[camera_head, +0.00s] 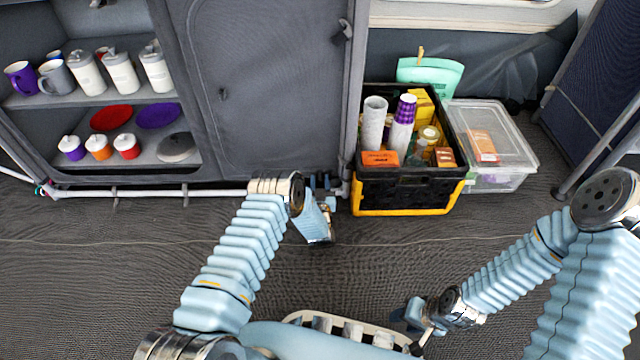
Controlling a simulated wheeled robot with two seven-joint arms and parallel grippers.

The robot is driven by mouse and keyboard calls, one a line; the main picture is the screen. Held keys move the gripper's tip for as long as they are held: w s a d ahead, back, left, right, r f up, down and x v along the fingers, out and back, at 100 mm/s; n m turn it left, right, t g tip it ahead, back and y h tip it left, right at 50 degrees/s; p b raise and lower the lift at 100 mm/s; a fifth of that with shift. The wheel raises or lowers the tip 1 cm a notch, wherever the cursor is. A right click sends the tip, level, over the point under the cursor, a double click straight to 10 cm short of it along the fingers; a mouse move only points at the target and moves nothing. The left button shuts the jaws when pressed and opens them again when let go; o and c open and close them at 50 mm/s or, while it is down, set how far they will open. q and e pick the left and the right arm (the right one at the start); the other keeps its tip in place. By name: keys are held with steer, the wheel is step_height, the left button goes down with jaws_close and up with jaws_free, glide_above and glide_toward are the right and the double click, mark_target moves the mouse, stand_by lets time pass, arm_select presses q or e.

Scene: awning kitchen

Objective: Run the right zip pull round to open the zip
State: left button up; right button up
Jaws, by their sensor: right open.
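The grey fabric cabinet has a closed door panel (265,85) with a seam running round its edge. A small dark tab (345,31) hangs at the panel's upper right edge, and another small dark mark (223,92) is on its left part; I cannot tell whether either is a zip pull. My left gripper (326,183) is at the panel's lower right corner, close to the white bottom rail. Its fingers are small and partly hidden by my wrist, so their opening and any zip pull there are unclear. My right gripper (412,325) is open, low over the floor, away from the cabinet.
Open shelves (75,97) on the left hold mugs, canisters, plates and lidded cups. A black and yellow crate (410,200) full of goods stands just right of my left gripper. A clear lidded box (510,150) is beside it. The floor (100,270) in front is clear.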

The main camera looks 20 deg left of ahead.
arm_select(q)
jaws_close()
stand_by(1.4)
